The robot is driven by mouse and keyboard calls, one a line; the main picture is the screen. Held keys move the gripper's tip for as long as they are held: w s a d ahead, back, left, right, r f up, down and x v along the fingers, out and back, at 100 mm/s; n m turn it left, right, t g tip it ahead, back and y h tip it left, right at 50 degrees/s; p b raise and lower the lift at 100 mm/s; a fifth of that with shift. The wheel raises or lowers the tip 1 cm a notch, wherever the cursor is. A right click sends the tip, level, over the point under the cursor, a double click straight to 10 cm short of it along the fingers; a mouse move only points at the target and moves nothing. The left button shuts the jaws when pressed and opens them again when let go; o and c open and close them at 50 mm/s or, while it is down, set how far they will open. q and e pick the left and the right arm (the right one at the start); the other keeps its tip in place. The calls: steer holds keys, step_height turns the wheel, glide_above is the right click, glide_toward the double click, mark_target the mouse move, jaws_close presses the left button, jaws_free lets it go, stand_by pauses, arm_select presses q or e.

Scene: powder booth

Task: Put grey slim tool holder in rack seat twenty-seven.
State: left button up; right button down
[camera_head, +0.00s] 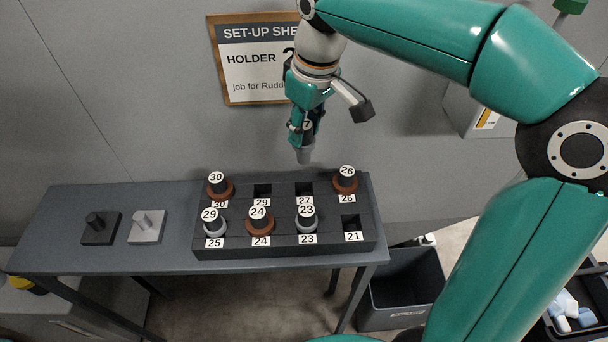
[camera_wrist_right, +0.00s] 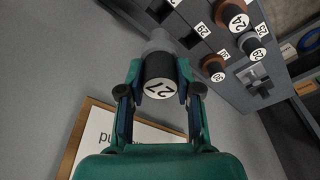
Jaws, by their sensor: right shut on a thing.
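My right gripper (camera_head: 304,136) is shut on the grey slim tool holder (camera_head: 304,155), which hangs upright above the back row of the rack, clear of it. The dark rack (camera_head: 285,246) stands on the table. Seat twenty-seven (camera_head: 304,188) is an empty square hole in the back row, below the holder. Seats 29 (camera_head: 262,190) and 21 (camera_head: 351,221) are also empty. My left gripper is not in view.
Holders 30 (camera_head: 217,183) and 26 (camera_head: 346,177) flank the back row. Holders 29 (camera_head: 210,222), 24 (camera_head: 258,218) and 23 (camera_head: 307,216) fill front seats. Two small blocks with pegs stand on the table's left (camera_head: 60,225). A set-up sheet (camera_head: 250,60) hangs behind, partly hidden.

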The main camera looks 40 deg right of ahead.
mark_target(305, 161)
step_height(305, 161, down, 9)
steer(key=shift+w+r, duration=0.1)
steer(key=shift+f, duration=2.05)
steer(key=c, duration=1.2)
jaws_free()
steer(key=shift+f, duration=0.15)
steer(key=o, duration=0.4)
steer(key=r, duration=0.4)
steer(key=s+r, duration=0.1)
steer(key=r, duration=0.3)
steer(key=s+r, duration=0.1)
steer(key=r, duration=0.3)
steer(key=shift+d+r, duration=0.1)
steer(key=shift+d, duration=0.1)
